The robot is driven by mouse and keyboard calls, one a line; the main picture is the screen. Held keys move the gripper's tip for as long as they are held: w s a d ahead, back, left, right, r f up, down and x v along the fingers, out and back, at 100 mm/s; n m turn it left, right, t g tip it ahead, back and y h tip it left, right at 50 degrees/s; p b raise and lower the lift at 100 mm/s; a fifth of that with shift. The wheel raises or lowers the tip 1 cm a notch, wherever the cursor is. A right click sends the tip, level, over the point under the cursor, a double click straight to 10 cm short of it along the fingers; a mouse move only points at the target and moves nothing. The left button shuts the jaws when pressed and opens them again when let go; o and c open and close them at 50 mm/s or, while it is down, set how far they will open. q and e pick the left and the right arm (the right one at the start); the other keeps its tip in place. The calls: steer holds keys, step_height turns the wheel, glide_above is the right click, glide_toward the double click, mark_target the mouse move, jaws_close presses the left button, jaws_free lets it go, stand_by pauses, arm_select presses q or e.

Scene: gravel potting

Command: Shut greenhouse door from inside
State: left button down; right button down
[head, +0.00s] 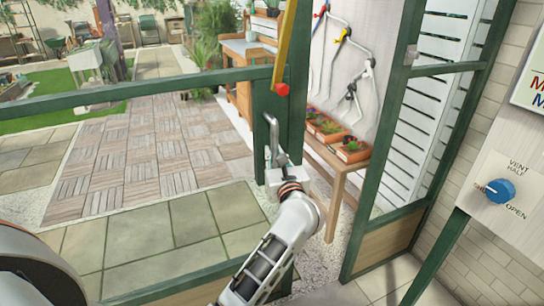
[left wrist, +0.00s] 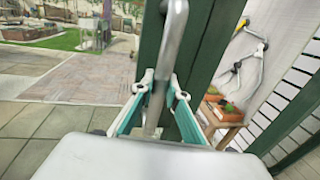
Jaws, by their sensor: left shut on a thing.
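The greenhouse door has a green frame with glass panes; its stile (head: 295,100) stands upright at the middle of the head view. A gap shows between this stile and the green doorpost (head: 380,130) to its right, so the door stands open. A grey metal bar handle (head: 271,128) is on the stile; it also shows in the left wrist view (left wrist: 176,35). My left gripper (head: 273,165) is shut around the handle's lower part, with a finger on each side in the left wrist view (left wrist: 160,88). My right gripper is not in view.
A yellow bar (head: 285,40) with a red end hangs by the stile. Beyond the gap, a wooden table (head: 338,170) holds potted plants, and tools hang on a pale wall. At right, a vent panel (head: 510,215) has a blue knob (head: 500,190). Paving lies outside.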

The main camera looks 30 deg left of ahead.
arm_select(q)
steer(key=shift+w+d, duration=0.4)
steer(key=shift+w, duration=0.1)
steer(key=c, duration=2)
jaws_free()
glide_toward(279, 121)
steer(key=w+a+r, duration=0.2)
steer(key=a+r, duration=0.1)
steer(key=shift+s+a+r, duration=0.15)
steer(key=shift+s+r, duration=0.05)
steer(key=shift+s, duration=0.05)
